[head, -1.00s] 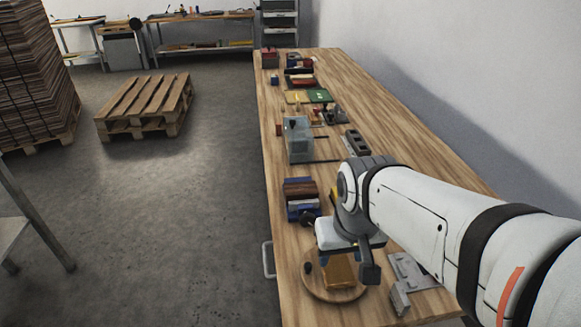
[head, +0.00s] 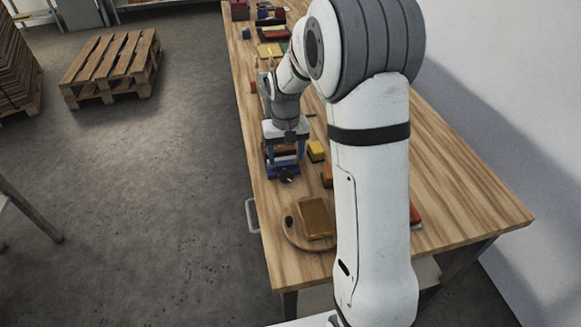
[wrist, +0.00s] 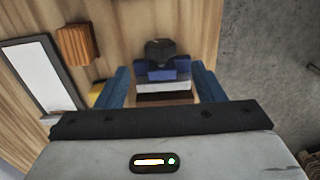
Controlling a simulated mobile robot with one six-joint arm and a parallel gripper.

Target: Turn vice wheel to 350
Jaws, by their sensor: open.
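The vice (head: 282,160) is a blue body with a reddish-brown and pale layered block in it, on the left edge of the wooden bench. Its dark wheel (head: 287,176) is on the near side. In the wrist view the blue vice (wrist: 176,71) is ahead, with the dark wheel (wrist: 160,50) at its far end. My gripper (head: 286,142) is over the vice, pointing down. In the wrist view its two blue fingers (wrist: 164,76) are spread either side of the vice block. Whether they touch it, I cannot tell. Any mark on the wheel is too small to read.
A round board (head: 295,236) with a yellow-brown block (head: 316,217) lies nearer on the bench (head: 455,190). A yellow block (head: 316,150) stands right of the vice. My arm hides much of the bench's middle. The floor to the left is clear up to the pallet (head: 112,65).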

